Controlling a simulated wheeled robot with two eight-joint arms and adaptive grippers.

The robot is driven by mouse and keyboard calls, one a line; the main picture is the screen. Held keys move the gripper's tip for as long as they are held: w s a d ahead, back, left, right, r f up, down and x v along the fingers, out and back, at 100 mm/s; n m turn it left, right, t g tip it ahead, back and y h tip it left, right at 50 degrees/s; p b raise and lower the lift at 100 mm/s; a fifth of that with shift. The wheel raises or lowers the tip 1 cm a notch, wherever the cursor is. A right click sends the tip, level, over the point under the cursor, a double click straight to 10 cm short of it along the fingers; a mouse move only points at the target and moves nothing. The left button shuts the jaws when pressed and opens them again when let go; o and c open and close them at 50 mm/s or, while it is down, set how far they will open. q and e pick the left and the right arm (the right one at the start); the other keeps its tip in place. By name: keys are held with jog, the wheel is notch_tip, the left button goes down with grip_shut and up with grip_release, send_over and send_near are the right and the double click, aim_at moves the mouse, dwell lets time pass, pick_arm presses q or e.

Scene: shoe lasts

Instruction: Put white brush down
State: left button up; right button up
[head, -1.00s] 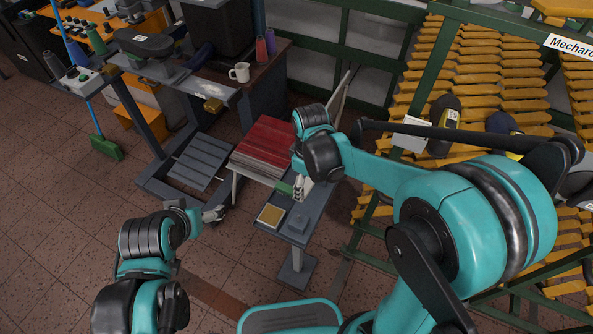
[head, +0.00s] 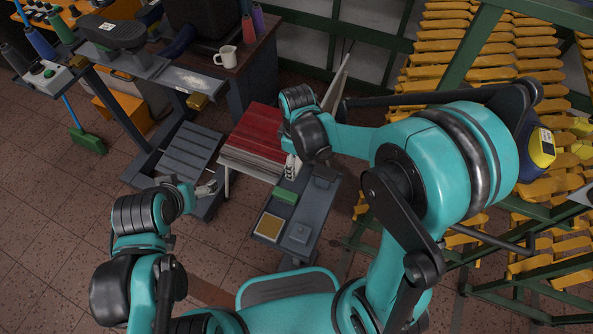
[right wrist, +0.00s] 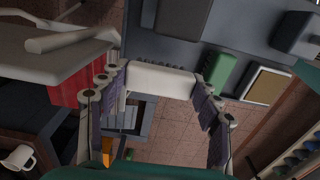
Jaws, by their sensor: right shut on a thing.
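The white brush (right wrist: 160,80) spans between the fingers of my right gripper (right wrist: 163,92) in the right wrist view. The gripper is shut on it. In the head view my right gripper (head: 291,170) is over the narrow grey table (head: 322,198), beside the red stack; the brush cannot be made out clearly there.
Racks of yellow shoe lasts (head: 447,62) stand right. A workbench with a white mug (head: 226,57) is behind.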

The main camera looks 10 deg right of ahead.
aim_at(297, 169)
notch_tip(297, 169, down, 4)
jog(key=shift+f+b, duration=0.1)
jog(key=shift+b, duration=0.75)
jog(key=shift+f, duration=0.1)
jog(key=o, duration=1)
